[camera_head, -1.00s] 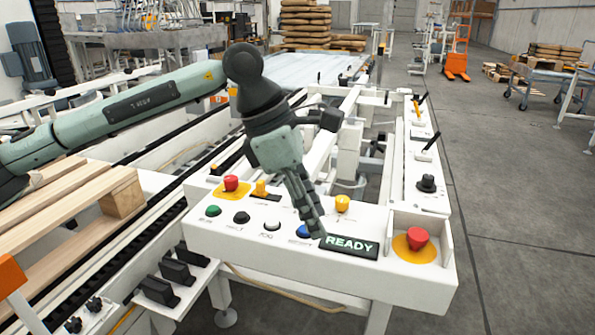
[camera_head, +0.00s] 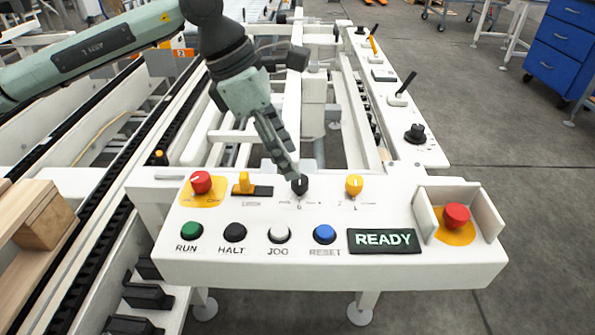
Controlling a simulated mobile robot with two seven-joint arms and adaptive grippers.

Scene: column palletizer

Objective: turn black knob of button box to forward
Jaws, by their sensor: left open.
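The white button box (camera_head: 300,272) fills the lower middle of the head view. Its black knob (camera_head: 300,187) sits in the back row of the panel, left of a yellow knob (camera_head: 354,186). My left gripper (camera_head: 290,174) reaches down from the upper left, with its fingertips right at the black knob's top. It is open; whether the fingers touch the knob cannot be told. The fingers hide part of the knob, and the knob's setting is hard to read. My right gripper is not in view.
The front row holds green, black, white and blue buttons and a READY display (camera_head: 384,241). A red mushroom button (camera_head: 456,216) sits between raised guards at right.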

